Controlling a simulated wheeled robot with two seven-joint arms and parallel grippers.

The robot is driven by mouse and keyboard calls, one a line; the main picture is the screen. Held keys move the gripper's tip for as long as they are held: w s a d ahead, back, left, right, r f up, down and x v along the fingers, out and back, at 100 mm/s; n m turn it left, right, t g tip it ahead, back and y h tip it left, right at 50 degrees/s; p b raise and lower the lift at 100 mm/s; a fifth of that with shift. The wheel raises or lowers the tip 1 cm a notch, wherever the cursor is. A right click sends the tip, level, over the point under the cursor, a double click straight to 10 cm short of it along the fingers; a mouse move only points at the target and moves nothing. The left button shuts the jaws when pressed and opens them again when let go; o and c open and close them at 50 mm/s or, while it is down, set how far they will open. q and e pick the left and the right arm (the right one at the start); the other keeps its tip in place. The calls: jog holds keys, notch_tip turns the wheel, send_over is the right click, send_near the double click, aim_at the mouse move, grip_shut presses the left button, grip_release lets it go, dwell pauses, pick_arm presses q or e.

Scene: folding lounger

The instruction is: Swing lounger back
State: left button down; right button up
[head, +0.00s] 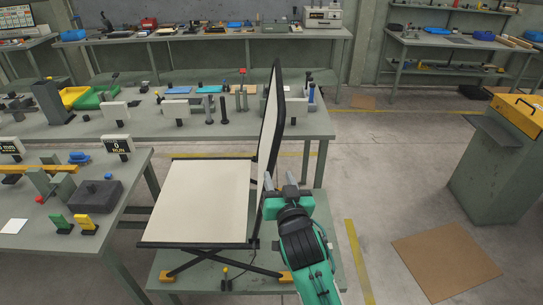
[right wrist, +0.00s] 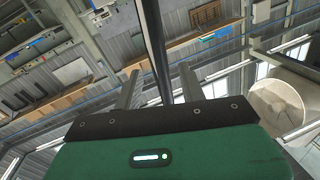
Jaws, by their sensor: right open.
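The folding lounger has a cream seat (head: 205,200) with a dark frame, lying flat on a low green platform. Its back (head: 270,125) stands nearly upright at the right end of the seat and shows almost edge-on. My green right gripper (head: 279,184) is just right of the lower part of the back, with its two fingers apart. In the right wrist view, a dark bar (right wrist: 153,45), apparently the back's frame, runs down between the open fingers (right wrist: 160,90). Whether either finger touches it I cannot tell. My left gripper is not in view.
A workbench (head: 240,127) with several tools stands behind the lounger. Another bench (head: 130,185) with small fixtures is close on the left. The floor to the right is open, with a brown mat (head: 445,260) and a green cabinet (head: 490,175) beyond.

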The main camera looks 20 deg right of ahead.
aim_at(273, 163)
jog(key=w, duration=0.2)
jog(key=w+p, duration=0.1)
jog(key=w, duration=0.2)
jog(key=w+p, duration=0.1)
jog(key=w, duration=0.2)
jog(key=shift+w+d, duration=0.1)
jog(key=shift+d, duration=0.25)
grip_shut()
